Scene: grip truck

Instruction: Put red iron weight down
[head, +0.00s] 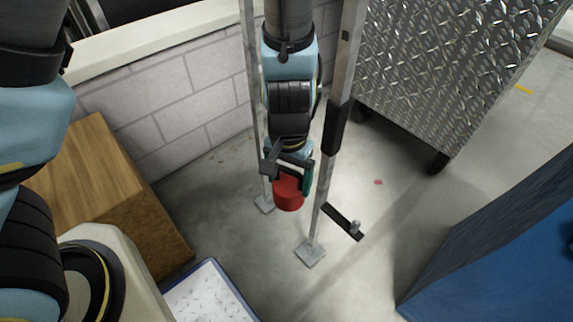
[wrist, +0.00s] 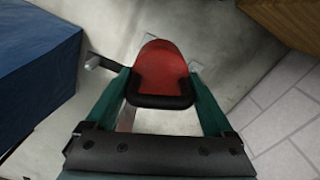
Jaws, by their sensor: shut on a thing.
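The red iron weight (head: 289,193) is below the end of my arm in the head view, between two upright metal posts. In the wrist view the red weight (wrist: 161,68) with its dark handle sits between the green fingers. My gripper (head: 290,172) is shut on it, and it also shows in the wrist view (wrist: 160,98). I cannot tell for sure whether the weight's underside touches the floor.
Metal posts (head: 330,140) with square foot plates stand close around my arm, one with a dark side bar (head: 343,222). A diamond-plate cart (head: 440,70) is behind right, a blue box (head: 500,260) front right, a wooden box (head: 105,190) left. Concrete floor (head: 385,215) lies open between.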

